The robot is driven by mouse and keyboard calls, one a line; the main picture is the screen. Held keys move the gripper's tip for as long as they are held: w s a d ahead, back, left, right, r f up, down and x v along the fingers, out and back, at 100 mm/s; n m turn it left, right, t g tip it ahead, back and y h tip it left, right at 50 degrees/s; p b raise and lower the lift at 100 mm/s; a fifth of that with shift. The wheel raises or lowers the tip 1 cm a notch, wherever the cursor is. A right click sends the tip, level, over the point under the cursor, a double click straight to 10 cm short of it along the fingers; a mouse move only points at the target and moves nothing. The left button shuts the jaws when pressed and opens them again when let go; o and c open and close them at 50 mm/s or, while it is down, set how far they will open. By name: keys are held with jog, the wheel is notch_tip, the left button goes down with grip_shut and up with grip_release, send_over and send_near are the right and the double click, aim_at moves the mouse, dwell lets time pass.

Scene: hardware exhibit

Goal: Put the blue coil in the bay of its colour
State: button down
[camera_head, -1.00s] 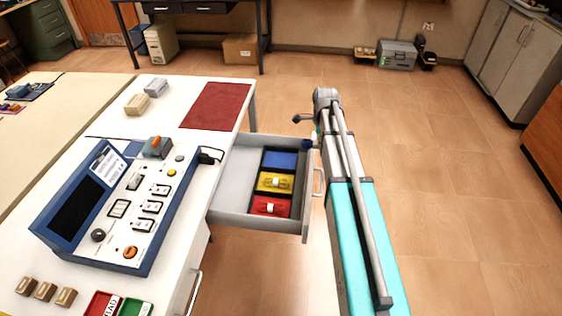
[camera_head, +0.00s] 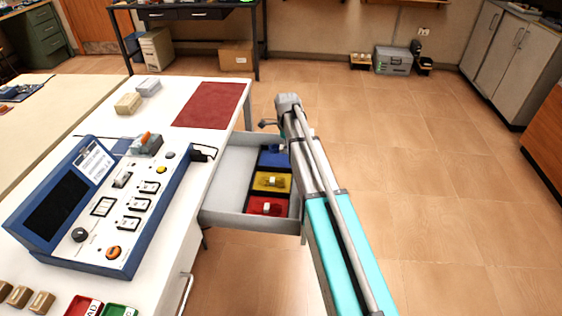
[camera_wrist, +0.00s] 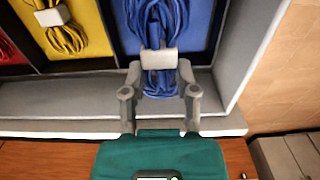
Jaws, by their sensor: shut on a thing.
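The blue coil (camera_wrist: 160,14) has a pale band around its middle. My gripper (camera_wrist: 159,62) is shut on that band in the wrist view. In the head view, the blue bay (camera_head: 270,158) is at the far end of the open drawer's row of bays, partly covered by my arm. My gripper and the coil are mostly hidden there.
The yellow bay (camera_head: 262,182) and red bay (camera_head: 257,207) each hold a banded coil. The grey drawer (camera_head: 222,176) stands open from the white table. A blue control console (camera_head: 105,200) sits on the table. Open floor lies to the right.

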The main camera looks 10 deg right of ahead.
aim_at(281, 161)
jog(key=shift+w+a+f+b, duration=0.35)
jog(key=shift+a+f+b, duration=0.2)
jog(key=shift+f, duration=0.25)
jog(key=shift+w+a+f+b, duration=0.25)
jog(key=shift+a+f+b, duration=0.1)
jog(key=shift+f+b, duration=1.6)
jog(key=shift+f, duration=0.05)
jog(key=shift+f, duration=0.2)
jog(key=shift+c, duration=1.9)
grip_release()
jog(key=shift+r, duration=0.2)
